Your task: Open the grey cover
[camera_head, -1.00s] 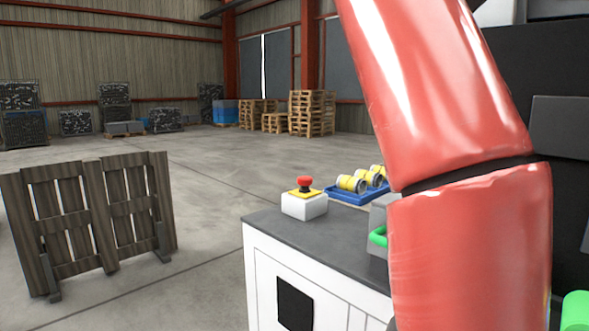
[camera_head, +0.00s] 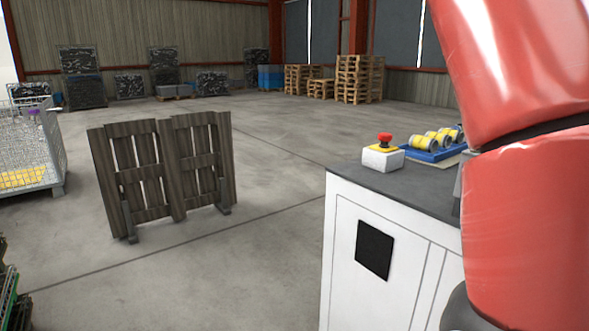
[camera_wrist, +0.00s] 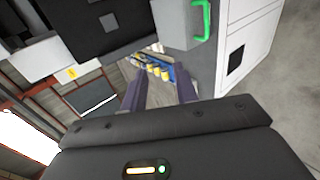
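A grey box-like part with a green handle (camera_wrist: 201,20) shows at the top of the wrist view. I take it to be the grey cover (camera_wrist: 174,24), though its full shape is cut off by the picture edge. In the head view my red arm hides that area. My gripper (camera_wrist: 160,88) shows in the wrist view with its two dark fingers apart and nothing between them. It is not touching the handle, which lies above and to the right of the fingers in that view.
A white cabinet (camera_head: 345,255) with a dark top carries a red button (camera_head: 384,139) on a white box and a blue tray (camera_head: 425,154) of yellow-and-white cylinders. A wooden barrier (camera_head: 165,170) stands left of it, with a mesh crate (camera_head: 55,150) farther left. Open floor lies between.

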